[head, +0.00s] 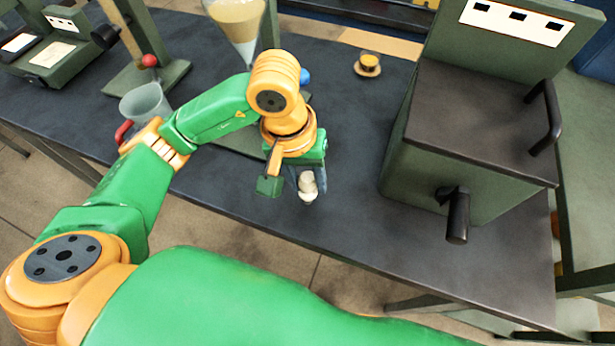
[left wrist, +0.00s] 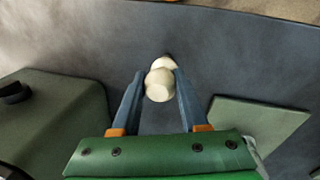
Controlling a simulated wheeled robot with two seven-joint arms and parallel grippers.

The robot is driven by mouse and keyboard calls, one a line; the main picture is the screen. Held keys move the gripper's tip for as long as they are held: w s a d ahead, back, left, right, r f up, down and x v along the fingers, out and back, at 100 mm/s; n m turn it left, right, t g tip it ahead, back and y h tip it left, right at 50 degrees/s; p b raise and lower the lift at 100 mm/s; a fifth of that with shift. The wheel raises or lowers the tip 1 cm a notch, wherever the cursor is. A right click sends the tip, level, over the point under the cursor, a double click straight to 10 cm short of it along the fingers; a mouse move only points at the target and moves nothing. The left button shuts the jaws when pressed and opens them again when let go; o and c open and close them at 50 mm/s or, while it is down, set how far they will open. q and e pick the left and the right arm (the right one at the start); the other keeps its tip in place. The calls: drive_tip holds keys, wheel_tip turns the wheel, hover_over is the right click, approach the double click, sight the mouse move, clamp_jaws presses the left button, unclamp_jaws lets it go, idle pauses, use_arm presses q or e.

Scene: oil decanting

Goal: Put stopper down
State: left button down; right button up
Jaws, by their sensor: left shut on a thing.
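My left gripper (head: 308,190) is over the front part of the dark table (head: 345,220). Its two fingers are shut on the pale stopper (head: 308,183). The stopper also shows in the left wrist view (left wrist: 159,85), between the fingertips of the left gripper (left wrist: 160,88), with the dark tabletop behind it. I cannot tell whether the stopper touches the table. A glass funnel vessel (head: 238,22) with a tan layer over a pale layer stands behind my arm, its lower part hidden. My right gripper is not in view.
A large green machine (head: 480,125) with dark handles stands at the right. A small round amber-topped item (head: 369,65) sits at the back. A clear beaker (head: 146,103) and a red-knobbed stand (head: 150,62) are at the left. The tabletop between my gripper and the machine is clear.

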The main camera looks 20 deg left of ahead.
use_arm(q)
drive_tip(key=shift+c, duration=2.2)
unclamp_jaws()
drive_tip(key=shift+r+p, duration=0.3)
drive_tip(key=shift+p, duration=0.15)
drive_tip(key=shift+a+r, duration=0.1)
drive_tip(key=shift+r, duration=0.25)
wheel_tip(320, 180, up, 11)
drive_tip(key=a, duration=0.1)
drive_tip(key=shift+s+a, duration=0.25)
drive_tip(key=shift+a, duration=0.15)
drive_tip(key=shift+f, duration=0.1)
